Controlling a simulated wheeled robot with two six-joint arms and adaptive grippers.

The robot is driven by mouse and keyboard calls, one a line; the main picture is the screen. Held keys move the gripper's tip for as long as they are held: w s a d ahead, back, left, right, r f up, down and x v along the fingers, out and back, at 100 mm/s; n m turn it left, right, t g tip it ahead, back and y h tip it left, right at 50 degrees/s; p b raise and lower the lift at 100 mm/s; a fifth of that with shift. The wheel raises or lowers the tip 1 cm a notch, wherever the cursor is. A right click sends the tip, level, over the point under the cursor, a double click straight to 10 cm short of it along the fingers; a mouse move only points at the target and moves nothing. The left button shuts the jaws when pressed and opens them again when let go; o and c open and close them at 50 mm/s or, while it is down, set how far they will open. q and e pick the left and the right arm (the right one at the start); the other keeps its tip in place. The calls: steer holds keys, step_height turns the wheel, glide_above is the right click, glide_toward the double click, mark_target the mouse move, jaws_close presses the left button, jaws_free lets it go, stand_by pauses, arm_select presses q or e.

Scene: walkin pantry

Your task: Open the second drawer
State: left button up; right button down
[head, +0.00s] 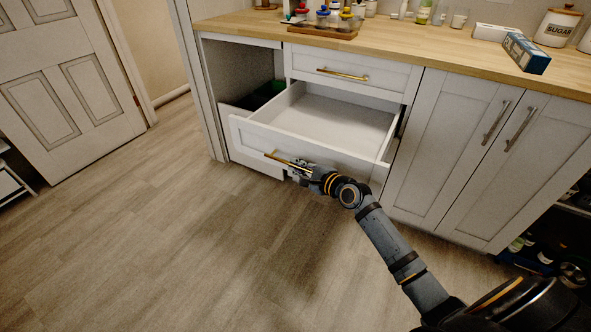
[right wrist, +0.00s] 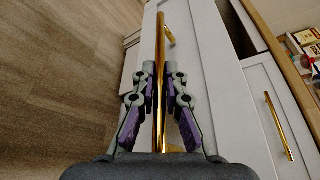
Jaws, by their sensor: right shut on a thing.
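The second drawer (head: 330,119) is pulled well out below the closed top drawer (head: 350,76), and its white inside looks empty. Its front carries a brass bar handle (head: 280,159). My right gripper (head: 298,167) is at the right part of this handle. In the right wrist view the gripper's fingers (right wrist: 160,95) are shut on the brass handle (right wrist: 160,50), one on each side of the bar. My left gripper is in neither view.
The wooden counter (head: 400,42) holds a sugar jar (head: 558,27), a blue box (head: 526,53) and several bottles. A two-door cabinet (head: 480,150) stands right of the drawers. An open compartment is at their left. The floor (head: 180,240) in front is clear.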

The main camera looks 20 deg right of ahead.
steer(key=c, duration=1.4)
jaws_free()
steer(key=shift+s, duration=0.1)
steer(key=v, duration=0.6)
steer(key=shift+s+d, duration=0.15)
steer(key=shift+d, duration=0.05)
steer(key=shift+s+r, duration=0.15)
steer(key=shift+s, duration=0.3)
